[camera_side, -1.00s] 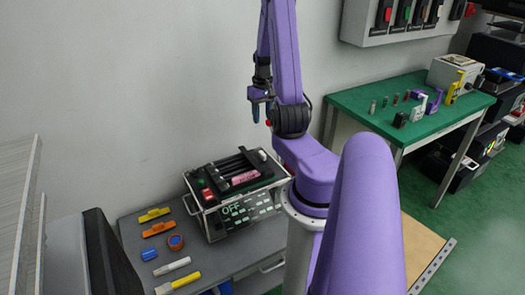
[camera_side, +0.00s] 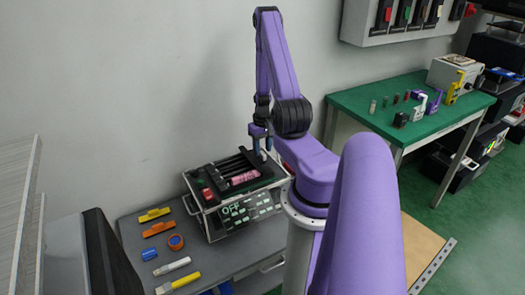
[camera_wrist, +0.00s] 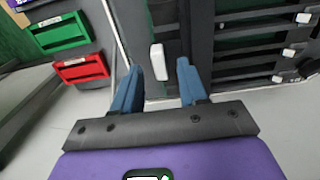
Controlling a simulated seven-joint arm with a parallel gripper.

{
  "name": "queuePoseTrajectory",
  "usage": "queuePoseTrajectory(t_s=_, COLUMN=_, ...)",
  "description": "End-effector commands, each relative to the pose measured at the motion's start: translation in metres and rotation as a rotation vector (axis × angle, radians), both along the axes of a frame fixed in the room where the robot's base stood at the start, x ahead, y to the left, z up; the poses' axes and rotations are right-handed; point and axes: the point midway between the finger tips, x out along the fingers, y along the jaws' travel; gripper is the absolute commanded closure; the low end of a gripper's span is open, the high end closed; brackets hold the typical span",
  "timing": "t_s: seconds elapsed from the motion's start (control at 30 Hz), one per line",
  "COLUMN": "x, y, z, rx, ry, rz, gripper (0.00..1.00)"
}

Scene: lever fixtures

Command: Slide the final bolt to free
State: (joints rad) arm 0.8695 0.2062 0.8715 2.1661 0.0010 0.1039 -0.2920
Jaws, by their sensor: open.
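The bolt fixture is a framed box (camera_side: 206,222) with dark rails on top and a lit "OFF" panel (camera_side: 232,209) on its front. In the wrist view a white bolt handle (camera_wrist: 159,62) sits on a dark bar, between my gripper's two blue fingers. My gripper (camera_side: 262,150) is open and low over the right back end of the box in the side view. Gaps show between the handle and both fingers. Several other white handles (camera_wrist: 288,52) lie on dark rails to the right in the wrist view. Whether the fingers are fully level with the handle is unclear.
A red block (camera_wrist: 82,70) and a green block (camera_wrist: 60,32) are left of the fingers in the wrist view. A grey bench (camera_side: 215,262) carries the box, markers and tape (camera_side: 176,242). A green table (camera_side: 400,122) stands at right. The wall is behind.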

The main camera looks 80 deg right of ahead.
Motion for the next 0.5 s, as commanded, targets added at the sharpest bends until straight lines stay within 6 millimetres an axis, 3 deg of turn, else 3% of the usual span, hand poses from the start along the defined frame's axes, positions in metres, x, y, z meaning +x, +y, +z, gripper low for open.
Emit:
queuePoseTrajectory(t_s=0.2, x=0.000, y=0.000, z=-0.014, rx=0.001, ry=0.001, rz=-0.001, gripper=0.57)
queuePoseTrajectory(t_s=0.5, x=0.000, y=0.000, z=-0.015, rx=-0.001, ry=-0.001, rz=-0.001, gripper=0.57)
